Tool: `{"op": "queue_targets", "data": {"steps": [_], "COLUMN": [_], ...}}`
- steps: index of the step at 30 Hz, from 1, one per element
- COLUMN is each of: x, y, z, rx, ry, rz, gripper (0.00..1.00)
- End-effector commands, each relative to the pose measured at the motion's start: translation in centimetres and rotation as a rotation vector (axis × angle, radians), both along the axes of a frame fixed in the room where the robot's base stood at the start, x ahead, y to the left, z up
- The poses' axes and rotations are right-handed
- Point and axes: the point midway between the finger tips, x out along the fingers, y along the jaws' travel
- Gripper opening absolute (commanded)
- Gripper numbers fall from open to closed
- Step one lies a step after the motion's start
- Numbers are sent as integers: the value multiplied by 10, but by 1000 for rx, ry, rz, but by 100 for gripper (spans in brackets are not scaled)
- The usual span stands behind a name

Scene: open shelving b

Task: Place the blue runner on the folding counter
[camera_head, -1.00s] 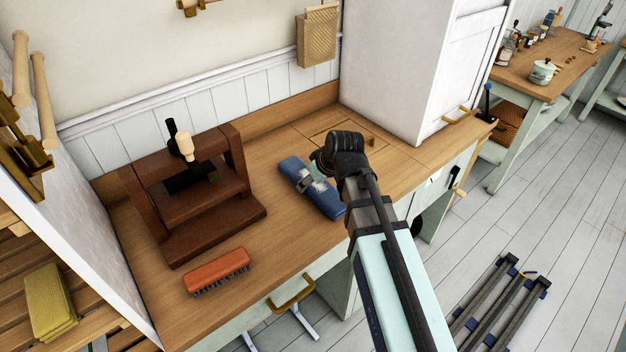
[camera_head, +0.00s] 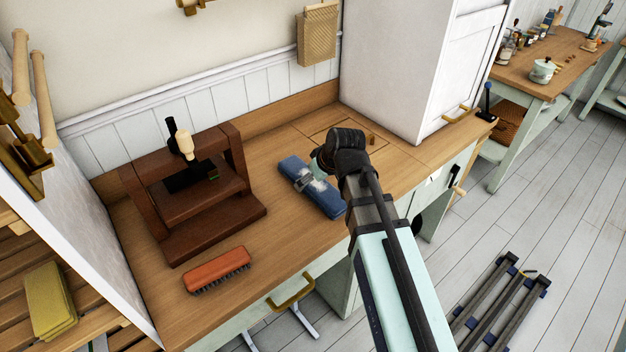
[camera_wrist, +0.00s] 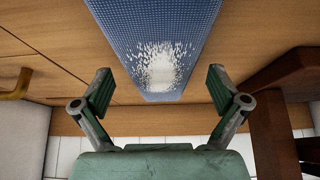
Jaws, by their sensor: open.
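The blue runner (camera_head: 322,199) is a long blue woven piece with a white speckled patch. It lies on the wooden counter (camera_head: 290,235), right of the brown press. In the wrist view the runner (camera_wrist: 155,20) fills the upper middle, with its near end between my fingers. My gripper (camera_wrist: 160,92) is open, one finger on each side of that end, with gaps and nothing held. In the head view my gripper (camera_head: 308,180) is over the runner, partly hidden by my wrist. Which part of the counter folds I cannot tell.
The brown wooden press (camera_head: 205,195) stands to the left. A red brush (camera_head: 217,270) lies near the front edge. A white cabinet (camera_head: 395,65) stands at the back right. Bare counter shows between brush and runner. Yellow folded cloths (camera_head: 50,300) lie on the slatted shelf at left.

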Motion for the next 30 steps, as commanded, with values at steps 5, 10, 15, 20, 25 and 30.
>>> {"op": "queue_targets", "data": {"steps": [5,10,15,20,25,30], "x": [-9,-20,-30,-37,-42,-44], "y": [-8,-17,-26,-32,-36,-37], "z": [19,43,67,84,95,98], "rx": [1,1,1,1,1,0], "ry": [-2,-3,-2,-2,-1,2], "rz": [0,-1,-1,0,0,0], "gripper": [98,98,98,98,98,98]}}
